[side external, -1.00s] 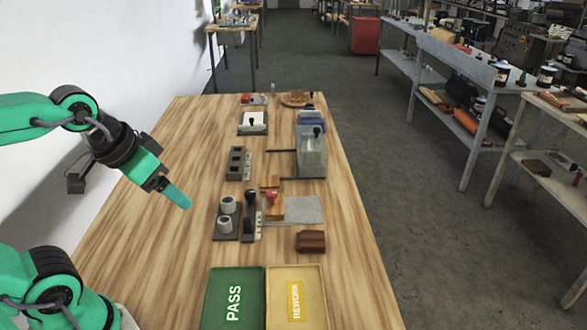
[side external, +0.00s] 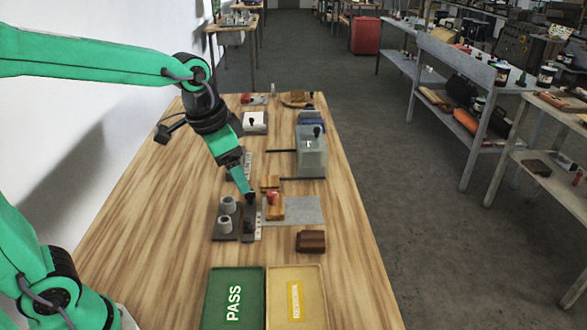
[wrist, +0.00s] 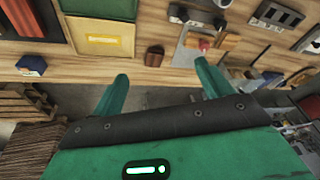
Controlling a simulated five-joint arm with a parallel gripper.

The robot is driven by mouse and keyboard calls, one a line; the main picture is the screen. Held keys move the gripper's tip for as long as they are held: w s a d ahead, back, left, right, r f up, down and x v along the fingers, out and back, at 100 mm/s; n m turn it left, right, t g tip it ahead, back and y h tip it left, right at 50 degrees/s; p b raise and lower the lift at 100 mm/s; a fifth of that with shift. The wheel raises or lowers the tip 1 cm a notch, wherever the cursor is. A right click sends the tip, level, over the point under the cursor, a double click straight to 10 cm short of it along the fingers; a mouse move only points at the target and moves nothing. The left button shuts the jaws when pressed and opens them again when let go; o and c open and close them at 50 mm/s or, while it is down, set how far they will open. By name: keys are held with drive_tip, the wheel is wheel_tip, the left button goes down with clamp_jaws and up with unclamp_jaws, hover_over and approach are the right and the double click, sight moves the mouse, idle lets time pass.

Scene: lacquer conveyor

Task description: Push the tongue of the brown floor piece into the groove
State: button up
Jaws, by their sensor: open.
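Two orange-brown wooden pieces lie by a grey plate (side external: 307,210) in the side view: a smaller one (side external: 270,182) behind and a larger one (side external: 275,213) in front. A red knob (side external: 272,197) stands at the larger one. I cannot make out the tongue or groove. A separate dark brown block (side external: 311,241) lies in front of the plate; it also shows in the wrist view (wrist: 154,55). My gripper (side external: 249,194) points down, just left of the wooden pieces, over a dark fixture. Its fingers (wrist: 161,68) are apart with nothing held between them.
Two grey cylinders (side external: 227,204) stand on a dark base left of my gripper. A green PASS tray (side external: 215,295) and a yellow REWORK tray (side external: 317,300) lie at the front. A grey machine (side external: 312,155) stands behind. The table's left side is clear.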

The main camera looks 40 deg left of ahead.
drive_tip(key=w+d+f+m+g, duration=0.2)
drive_tip(key=w+d+f+m, duration=0.15)
drive_tip(key=w+f, duration=0.4)
drive_tip(key=m+g, duration=0.1)
drive_tip(key=m, duration=0.1)
approach(312, 238)
drive_tip(key=shift+s+d+f, duration=0.15)
drive_tip(key=shift+s+f, duration=0.05)
drive_tip(key=shift+w+d+f, duration=0.15)
drive_tip(key=shift+w+f, duration=0.05)
drive_tip(key=shift+f, duration=1.5)
drive_tip(key=shift+f, duration=0.1)
drive_tip(key=shift+f, duration=2.5)
drive_tip(key=c, duration=1.1)
